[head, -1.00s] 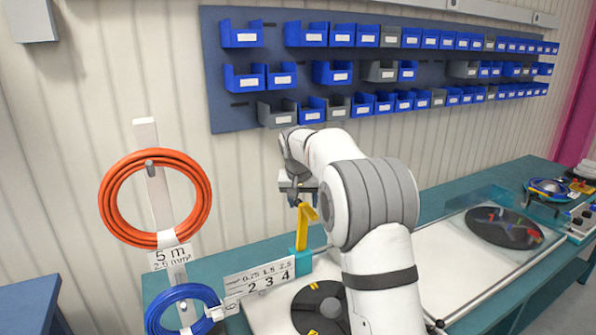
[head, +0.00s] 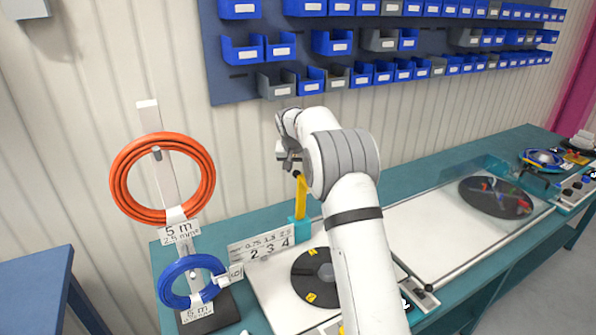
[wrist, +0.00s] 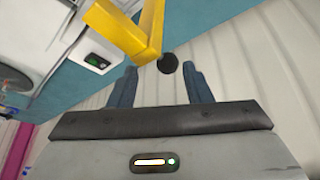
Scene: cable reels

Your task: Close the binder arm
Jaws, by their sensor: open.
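The yellow binder arm (head: 301,198) stands up from a teal post (head: 299,231) at the back of the white bench plate. In the wrist view the yellow arm (wrist: 146,32) is bent at a corner, with a round black knob (wrist: 168,63) by the bend. My gripper (head: 288,165) is just above the top of the yellow arm. In the wrist view my gripper (wrist: 160,85) is open, its two fingers apart. The knob appears between and beyond the fingertips; I cannot tell whether anything touches. Nothing is held.
A stand at left carries an orange cable coil (head: 163,179) and a blue coil (head: 190,283). A number plate (head: 262,247) stands beside the post. A black disc (head: 318,279) lies in front. Blue bins (head: 334,42) hang on the back wall.

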